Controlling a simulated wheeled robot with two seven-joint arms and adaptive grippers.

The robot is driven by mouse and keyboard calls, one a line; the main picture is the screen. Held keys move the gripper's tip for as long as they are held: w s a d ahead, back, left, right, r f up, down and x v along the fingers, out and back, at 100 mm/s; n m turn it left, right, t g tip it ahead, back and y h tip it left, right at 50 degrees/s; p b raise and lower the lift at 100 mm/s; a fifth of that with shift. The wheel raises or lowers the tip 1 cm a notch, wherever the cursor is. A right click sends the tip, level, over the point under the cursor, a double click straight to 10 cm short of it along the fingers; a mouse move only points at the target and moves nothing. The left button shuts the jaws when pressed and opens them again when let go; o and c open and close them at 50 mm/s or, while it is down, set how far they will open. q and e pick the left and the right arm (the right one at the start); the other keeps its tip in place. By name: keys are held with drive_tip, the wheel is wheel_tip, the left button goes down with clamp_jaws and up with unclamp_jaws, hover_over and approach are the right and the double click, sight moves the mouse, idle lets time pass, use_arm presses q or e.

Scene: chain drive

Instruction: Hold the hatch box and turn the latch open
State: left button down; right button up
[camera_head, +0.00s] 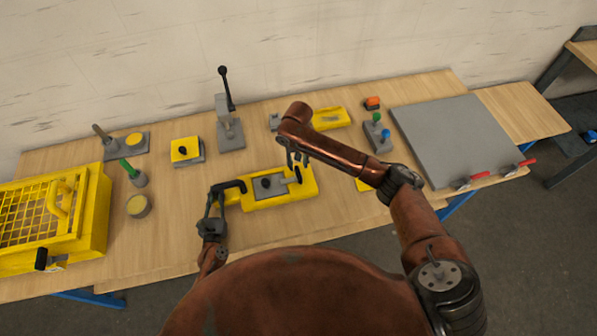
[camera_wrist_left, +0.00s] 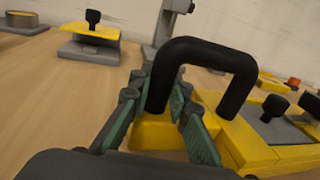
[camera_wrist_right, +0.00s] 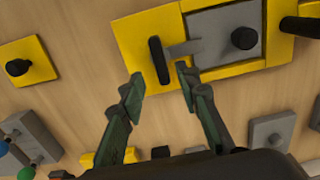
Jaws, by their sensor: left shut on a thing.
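The yellow hatch box (camera_head: 250,206) lies on the wooden bench with a grey hatch (camera_head: 268,187) and a black knob on top. My left gripper (camera_head: 218,192) is shut on the box's black bar handle (camera_head: 236,185); the left wrist view shows the fingers on one leg of this handle (camera_wrist_left: 215,53). The latch (camera_wrist_right: 159,60) is a black grip on a grey arm that reaches over the hatch edge. My right gripper (camera_wrist_right: 160,82) is open, its fingertips to either side of the latch's near end. I cannot tell whether they touch it.
A yellow mesh cage (camera_head: 60,215) fills the left of the bench. A lever press (camera_head: 229,130) and a yellow block with a black knob (camera_head: 186,150) stand behind the box. A grey plate (camera_head: 455,140) lies at right. Bare wood lies left of the box.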

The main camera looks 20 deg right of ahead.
sight(298, 172)
wheel_tip(298, 172, down, 6)
drive_tip(key=shift+f, duration=0.2)
clamp_jaws()
idle(0.4)
idle(0.4)
